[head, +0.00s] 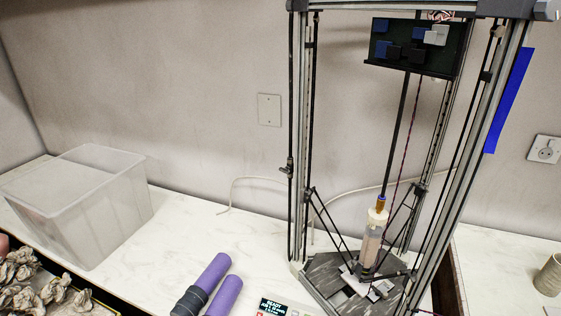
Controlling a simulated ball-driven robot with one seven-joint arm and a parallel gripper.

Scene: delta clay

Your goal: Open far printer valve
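A delta clay printer (299,130) with metal columns and dark rods stands at the right of the head view. A clear cartridge (371,240) with a white cap stands upright low inside its frame. A small dark fitting (287,168) shows beside the left column. I cannot tell which part is the far valve, or whether it is open or shut. My gripper is not in view.
A translucent bin (110,205) stands at the left on the white counter (190,225). Purple tubes (226,296) and a small display (278,307) lie at the front. Crumpled grey lumps (55,290) lie at lower left. A dark board (385,66) hangs high in the printer. The middle counter is clear.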

